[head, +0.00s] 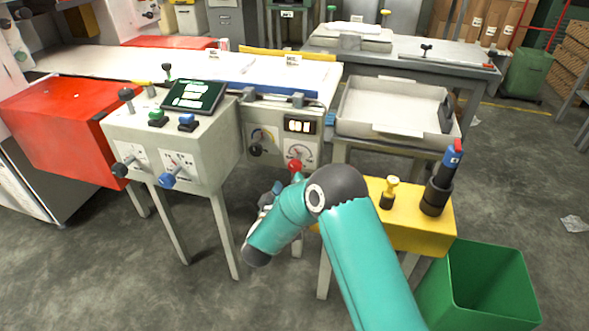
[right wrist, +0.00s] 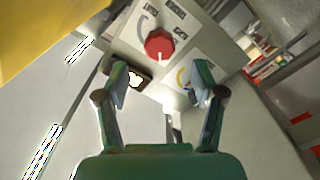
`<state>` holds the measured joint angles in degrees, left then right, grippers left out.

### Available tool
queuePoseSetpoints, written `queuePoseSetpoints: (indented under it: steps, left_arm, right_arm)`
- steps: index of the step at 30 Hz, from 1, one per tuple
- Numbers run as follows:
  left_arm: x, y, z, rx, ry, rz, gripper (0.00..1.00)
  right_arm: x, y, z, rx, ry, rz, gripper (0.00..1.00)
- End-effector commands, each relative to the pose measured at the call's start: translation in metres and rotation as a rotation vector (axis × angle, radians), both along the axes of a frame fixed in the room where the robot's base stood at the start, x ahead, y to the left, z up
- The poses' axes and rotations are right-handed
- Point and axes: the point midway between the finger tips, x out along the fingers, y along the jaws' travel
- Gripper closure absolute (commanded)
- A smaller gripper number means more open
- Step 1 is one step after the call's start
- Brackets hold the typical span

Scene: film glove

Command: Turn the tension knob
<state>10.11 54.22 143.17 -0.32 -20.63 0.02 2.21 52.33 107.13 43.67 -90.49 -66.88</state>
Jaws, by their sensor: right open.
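A red round knob (head: 295,166) sits on the front panel (head: 279,133) of the white machine, below a small lit display (head: 300,126) and a printed dial. In the right wrist view the red knob (right wrist: 159,45) is ahead of the jaws, with a dial arc and label text around it. I cannot read a tension label. My right gripper (head: 269,195) is open and empty, low in front of the panel; its fingertips (right wrist: 161,84) stand apart and short of the knob. A black knob (head: 255,150) is left of the red one. My left gripper is not in view.
A control box (head: 190,140) with levers and a tablet (head: 194,96) stands left of the panel. A yellow stand (head: 410,232) with a blue-and-black tool (head: 441,180) and a green bin (head: 482,285) are at right. A metal tray (head: 390,105) is behind.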

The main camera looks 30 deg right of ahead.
Motion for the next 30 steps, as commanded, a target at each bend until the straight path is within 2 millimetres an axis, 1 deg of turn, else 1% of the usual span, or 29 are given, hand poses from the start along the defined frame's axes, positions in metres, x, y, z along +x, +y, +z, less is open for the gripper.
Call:
queuePoseSetpoints:
  steps: [1, 6, 12, 18, 25, 26, 30]
  left_arm:
    - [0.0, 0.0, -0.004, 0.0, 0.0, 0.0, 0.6]
    - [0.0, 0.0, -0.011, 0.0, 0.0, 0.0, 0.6]
    - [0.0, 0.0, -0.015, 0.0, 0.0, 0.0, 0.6]
    - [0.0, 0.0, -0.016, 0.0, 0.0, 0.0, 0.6]
    - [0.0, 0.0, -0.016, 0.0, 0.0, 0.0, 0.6]
    - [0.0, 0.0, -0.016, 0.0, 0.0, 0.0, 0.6]
    - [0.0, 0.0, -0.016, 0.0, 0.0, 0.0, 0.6]
  right_arm:
    - [0.008, -0.01, -0.002, 0.001, -0.003, -0.004, 0.32]
    - [0.029, -0.036, -0.002, 0.0, -0.003, -0.004, 0.32]
    - [0.047, -0.055, -0.001, 0.0, -0.001, -0.001, 0.32]
    - [0.053, -0.061, 0.0, 0.0, 0.0, 0.002, 0.32]
    - [0.054, -0.061, 0.0, 0.0, 0.0, 0.004, 0.32]
    - [0.054, -0.061, 0.0, 0.0, 0.0, 0.004, 0.35]
    - [0.054, -0.061, 0.0, 0.001, 0.001, 0.003, 0.59]
